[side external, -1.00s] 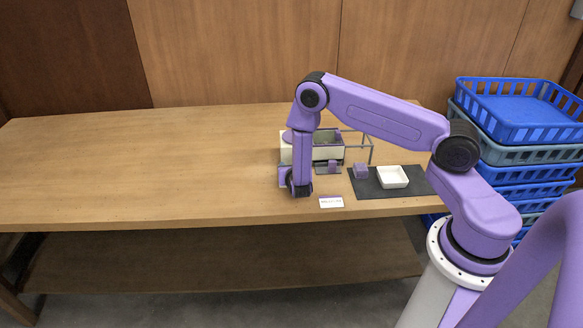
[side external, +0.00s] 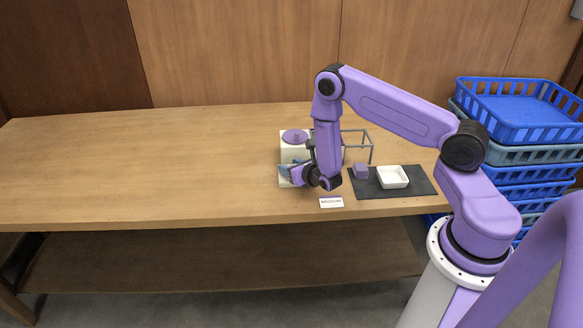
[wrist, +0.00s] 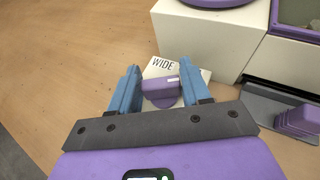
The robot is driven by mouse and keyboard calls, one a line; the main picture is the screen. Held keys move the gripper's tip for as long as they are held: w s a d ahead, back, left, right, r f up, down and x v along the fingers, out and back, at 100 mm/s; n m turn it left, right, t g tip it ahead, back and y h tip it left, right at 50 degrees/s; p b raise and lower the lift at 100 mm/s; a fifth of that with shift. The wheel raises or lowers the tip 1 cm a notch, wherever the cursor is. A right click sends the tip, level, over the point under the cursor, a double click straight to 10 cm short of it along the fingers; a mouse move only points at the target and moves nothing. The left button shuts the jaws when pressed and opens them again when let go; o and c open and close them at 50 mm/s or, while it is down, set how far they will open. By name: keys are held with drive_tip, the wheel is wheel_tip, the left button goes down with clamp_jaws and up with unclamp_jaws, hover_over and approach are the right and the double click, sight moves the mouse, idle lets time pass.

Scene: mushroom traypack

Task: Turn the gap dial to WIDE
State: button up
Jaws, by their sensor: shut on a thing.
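The gap dial (wrist: 158,93) is a purple knob on a white base (side external: 284,183), low at the front of a white machine (side external: 290,153). In the wrist view the word WIDE (wrist: 162,64) is printed beyond the knob, and a short white mark shows on the knob's right side. My gripper (wrist: 160,76) is shut on the dial, with one blue finger at each side of it. In the side view my gripper (side external: 289,171) is tilted, reaching left to the base, and hides the knob.
A purple disc (side external: 295,136) tops the machine, and a grey bar frame (side external: 371,147) stands to its right. A purple block (side external: 360,171) and white tray (side external: 393,177) are on a dark mat (side external: 412,190). A small label card (side external: 331,202) lies in front. The left table is clear.

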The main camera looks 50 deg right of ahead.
drive_tip(key=o, duration=1)
drive_tip(key=shift+c, duration=0.2)
drive_tip(key=v, duration=1.7)
drive_tip(key=shift+s, duration=0.2)
